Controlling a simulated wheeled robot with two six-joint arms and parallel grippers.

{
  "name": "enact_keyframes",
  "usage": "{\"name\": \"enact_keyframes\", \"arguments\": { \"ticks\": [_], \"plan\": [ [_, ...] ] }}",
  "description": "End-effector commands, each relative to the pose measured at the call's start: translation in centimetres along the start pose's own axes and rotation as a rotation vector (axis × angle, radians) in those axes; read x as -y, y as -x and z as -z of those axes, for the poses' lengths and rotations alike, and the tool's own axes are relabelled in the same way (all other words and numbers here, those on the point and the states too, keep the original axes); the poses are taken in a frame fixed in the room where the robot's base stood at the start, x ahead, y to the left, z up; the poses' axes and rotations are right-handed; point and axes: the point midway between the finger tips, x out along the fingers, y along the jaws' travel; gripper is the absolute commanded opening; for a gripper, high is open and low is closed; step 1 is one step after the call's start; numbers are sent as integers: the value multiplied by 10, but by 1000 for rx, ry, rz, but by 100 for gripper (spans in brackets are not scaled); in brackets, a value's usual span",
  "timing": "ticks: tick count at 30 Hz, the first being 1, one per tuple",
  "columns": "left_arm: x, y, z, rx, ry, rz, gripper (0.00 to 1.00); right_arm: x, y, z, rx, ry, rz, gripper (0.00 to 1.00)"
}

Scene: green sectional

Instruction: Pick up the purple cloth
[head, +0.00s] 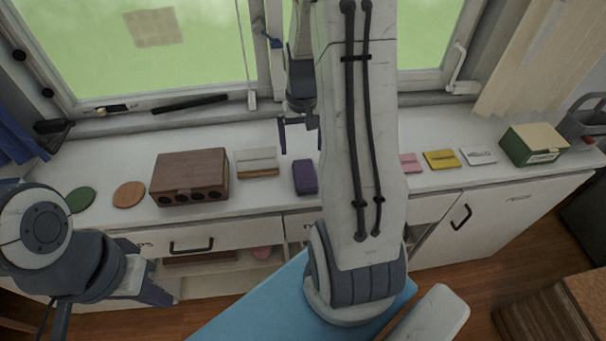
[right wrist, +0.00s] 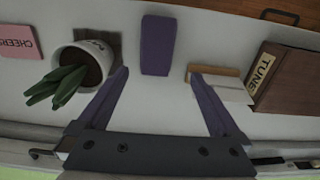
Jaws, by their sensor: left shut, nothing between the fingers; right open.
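The purple cloth (head: 305,177), a small folded block, lies on the white counter (head: 235,203). In the right wrist view the cloth (right wrist: 157,45) lies beyond the fingertips, roughly centred between them and apart from both. My right gripper (head: 300,136) is open and empty, behind and above the cloth in the head view; its fingers also show in the right wrist view (right wrist: 158,78). My left gripper (head: 60,322) is low at the left edge of the head view, away from the counter, shut and partly cut off.
A brown box (head: 190,176) and a cream-and-brown block (head: 257,162) lie left of the cloth. A potted plant (right wrist: 82,66) stands close beside it in the wrist view. Pink (head: 410,163) and yellow (head: 441,160) pieces lie right of my arm. Windows rise behind.

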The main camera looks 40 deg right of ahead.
Motion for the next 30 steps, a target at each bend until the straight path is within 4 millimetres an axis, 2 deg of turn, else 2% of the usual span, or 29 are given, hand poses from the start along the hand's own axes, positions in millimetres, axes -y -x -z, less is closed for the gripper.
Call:
{"name": "enact_keyframes", "arguments": {
  "ticks": [2, 9, 17, 25, 30],
  "plan": [
    [0, 1, 0, 0, 0, 0, 0, -6, -9, 2, 5, -17, -1, 100],
    [0, 7, 0, 0, 0, 0, 0, -6, -45, 1, 6, -17, -1, 100],
    [-1, 13, 1, 0, 1, 0, 0, -5, -64, -1, 6, -16, -1, 100],
    [-2, 24, 1, 0, 1, 0, 0, -6, -99, -4, 5, -15, -1, 100],
    [-2, 25, 1, 0, 1, 0, 0, -6, -106, -3, 1, -16, 0, 100]
  ]
}}
